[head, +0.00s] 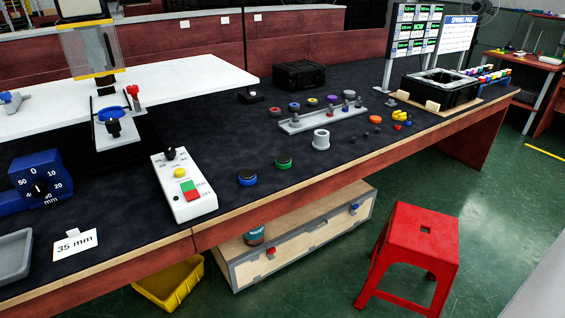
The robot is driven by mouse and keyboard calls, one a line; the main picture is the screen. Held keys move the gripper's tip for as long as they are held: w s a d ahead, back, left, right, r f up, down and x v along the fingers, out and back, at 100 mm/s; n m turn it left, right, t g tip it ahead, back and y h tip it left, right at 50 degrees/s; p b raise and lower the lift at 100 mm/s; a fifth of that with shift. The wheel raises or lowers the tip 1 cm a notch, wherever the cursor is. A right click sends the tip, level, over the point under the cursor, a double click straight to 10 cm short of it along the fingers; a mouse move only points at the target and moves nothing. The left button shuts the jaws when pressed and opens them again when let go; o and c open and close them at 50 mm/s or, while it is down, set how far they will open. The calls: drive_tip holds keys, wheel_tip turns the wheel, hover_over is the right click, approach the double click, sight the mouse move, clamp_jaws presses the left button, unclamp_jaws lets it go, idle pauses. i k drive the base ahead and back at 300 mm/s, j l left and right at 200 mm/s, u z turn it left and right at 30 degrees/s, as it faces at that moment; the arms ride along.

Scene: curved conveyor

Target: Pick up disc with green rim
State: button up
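The disc with the green rim (283,163) lies flat on the dark tabletop (235,131), near the middle of the picture. It is small and round with a dark top and a green band. A similar disc with a blue rim (247,178) lies to its left and nearer, apart from it. Nothing covers the green-rimmed disc. My gripper is not in view.
A white control box (183,187) stands left of the discs. A grey ring (321,139) stands to their right. Behind are a grey rail (305,122), several coloured discs and a black case (300,74). A red stool (410,243) stands before the bench.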

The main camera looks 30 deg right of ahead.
sight(282, 161)
drive_tip(key=i+z, duration=0.1)
drive_tip(key=i, duration=0.75)
drive_tip(key=z, duration=1.65)
